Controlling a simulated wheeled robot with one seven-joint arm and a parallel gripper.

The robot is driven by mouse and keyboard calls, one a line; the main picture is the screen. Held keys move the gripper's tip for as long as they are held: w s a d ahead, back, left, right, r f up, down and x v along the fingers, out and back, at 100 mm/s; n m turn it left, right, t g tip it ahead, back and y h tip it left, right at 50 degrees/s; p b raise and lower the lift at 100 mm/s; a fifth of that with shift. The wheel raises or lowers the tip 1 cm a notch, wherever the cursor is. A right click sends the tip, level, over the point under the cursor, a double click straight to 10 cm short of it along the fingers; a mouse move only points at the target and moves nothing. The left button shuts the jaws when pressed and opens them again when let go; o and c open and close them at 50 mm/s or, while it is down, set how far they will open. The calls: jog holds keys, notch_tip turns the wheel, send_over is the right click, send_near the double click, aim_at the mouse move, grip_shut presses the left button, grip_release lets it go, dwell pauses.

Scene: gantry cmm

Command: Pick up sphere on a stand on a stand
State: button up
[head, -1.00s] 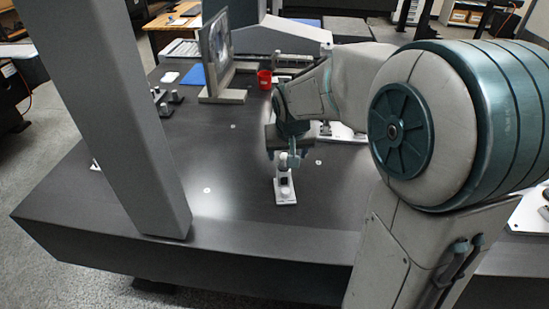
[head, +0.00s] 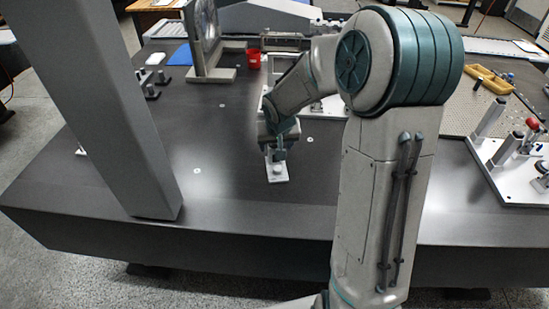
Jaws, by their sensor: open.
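The sphere on a stand (head: 276,169) is a small pale ball on a white base plate, standing on the dark table.
A thick grey column (head: 110,110) rises at the left of the table. A red cup (head: 253,60) and a framed upright plate (head: 205,40) stand at the back. A white fixture with posts (head: 505,165) is at the right. The dark table (head: 225,140) is clear around the stand.

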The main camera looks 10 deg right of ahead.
jog(key=shift+x, duration=1.1)
grip_shut()
jog(key=shift+w+r, duration=0.1)
